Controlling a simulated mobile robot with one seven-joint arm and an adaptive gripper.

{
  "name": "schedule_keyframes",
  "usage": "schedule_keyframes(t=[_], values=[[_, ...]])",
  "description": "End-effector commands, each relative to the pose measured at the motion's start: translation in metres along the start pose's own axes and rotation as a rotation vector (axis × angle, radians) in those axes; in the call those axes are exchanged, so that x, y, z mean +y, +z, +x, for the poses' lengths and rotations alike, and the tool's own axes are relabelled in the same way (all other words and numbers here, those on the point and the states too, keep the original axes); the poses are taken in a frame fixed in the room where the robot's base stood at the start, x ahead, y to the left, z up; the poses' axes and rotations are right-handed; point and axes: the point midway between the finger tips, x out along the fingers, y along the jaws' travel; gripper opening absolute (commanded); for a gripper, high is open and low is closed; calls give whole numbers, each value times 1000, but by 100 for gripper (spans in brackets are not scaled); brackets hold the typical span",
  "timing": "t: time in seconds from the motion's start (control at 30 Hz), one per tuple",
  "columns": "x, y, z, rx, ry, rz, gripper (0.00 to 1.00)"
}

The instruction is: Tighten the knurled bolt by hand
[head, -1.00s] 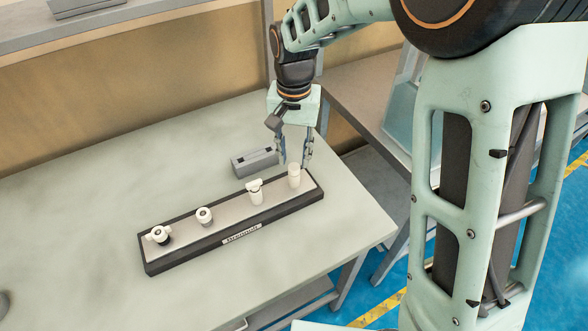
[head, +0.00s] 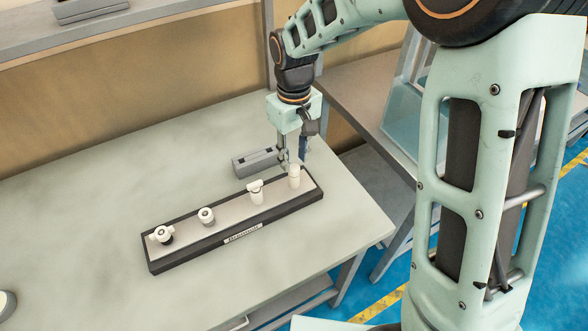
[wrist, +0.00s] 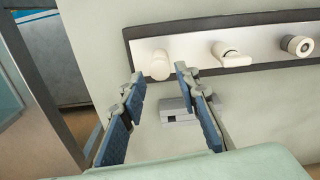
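A dark-edged board (head: 218,240) with a pale top carries several bolts in a row. A tall pale cylindrical bolt (head: 294,178) stands upright at its right end; it shows in the wrist view too (wrist: 160,65). Beside it is a bolt with a flat wing-like head (head: 255,190), then a round-headed bolt with a dark centre (head: 206,215), which also shows in the wrist view (wrist: 297,45). Knurling is too fine to make out. My gripper (wrist: 160,77) is open and empty, pointing down above the right-end bolt, its fingertips either side of that bolt's image. Contact is not visible.
The leftmost bolt (head: 161,235) has a side handle. A grey box (head: 256,162) lies on the table behind the board, close to my gripper. A second bench (head: 365,95) stands at the right.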

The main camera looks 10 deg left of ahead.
Motion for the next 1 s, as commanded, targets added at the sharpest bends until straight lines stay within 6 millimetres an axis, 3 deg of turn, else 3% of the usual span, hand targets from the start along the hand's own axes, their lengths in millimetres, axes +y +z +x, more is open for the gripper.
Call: schedule_keyframes(t=[0.63, 1.0], values=[[0, 0, -2, 0, -1, -531, 29], [0, 0, 0, 0, 0, -593, 29]])
